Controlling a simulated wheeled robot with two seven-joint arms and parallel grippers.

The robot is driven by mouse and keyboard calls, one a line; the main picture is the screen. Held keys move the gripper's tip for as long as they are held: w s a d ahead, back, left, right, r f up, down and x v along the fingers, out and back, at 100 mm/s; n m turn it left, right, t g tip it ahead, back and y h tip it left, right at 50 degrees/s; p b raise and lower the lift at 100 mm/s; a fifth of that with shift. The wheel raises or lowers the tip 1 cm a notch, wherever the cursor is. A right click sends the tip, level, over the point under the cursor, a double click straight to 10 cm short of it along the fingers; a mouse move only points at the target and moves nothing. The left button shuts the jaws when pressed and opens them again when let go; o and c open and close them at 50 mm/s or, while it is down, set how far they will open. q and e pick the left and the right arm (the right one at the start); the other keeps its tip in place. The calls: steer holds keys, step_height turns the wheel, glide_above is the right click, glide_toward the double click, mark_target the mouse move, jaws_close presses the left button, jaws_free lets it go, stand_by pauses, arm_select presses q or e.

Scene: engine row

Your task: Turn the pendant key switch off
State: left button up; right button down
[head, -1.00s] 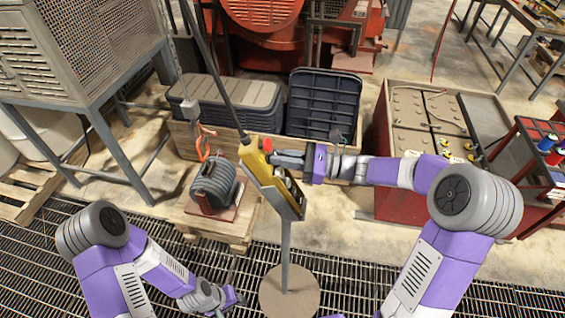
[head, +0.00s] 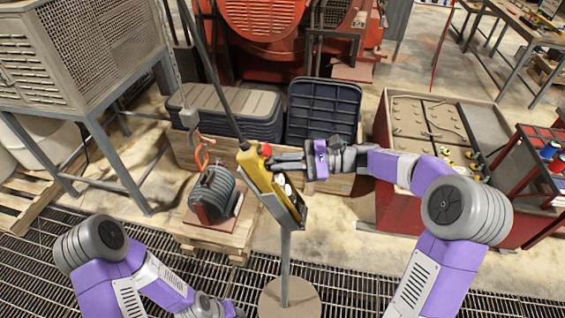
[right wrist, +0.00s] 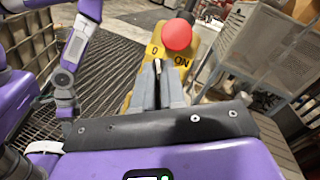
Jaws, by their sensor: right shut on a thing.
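The yellow pendant (head: 257,168) sits tilted in a grey holder on a post with a round base. It has a red knob at its top. In the right wrist view the pendant's yellow face (right wrist: 150,70) shows labels "0" at left and "ON" at right, below the red knob (right wrist: 177,34). My right gripper (head: 274,163) is at the pendant's upper face, its fingers (right wrist: 163,84) close together below the labels, shut on the key switch. The fingers hide the key, so its angle cannot be told. My left gripper (head: 226,308) is low, partly cut off by the frame edge.
A grey motor (head: 212,195) rests on a pallet left of the pendant. Dark bins (head: 322,108) stand behind. A red-sided crate (head: 395,208) and a red cart (head: 540,185) are at right. A mesh cabinet (head: 85,50) is at left. Grating covers the front floor.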

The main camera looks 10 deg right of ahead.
steer(key=c, duration=1.2)
jaws_free()
steer(key=d, duration=0.7)
steer(key=shift+s+d, duration=0.25)
steer(key=shift+s, duration=0.2)
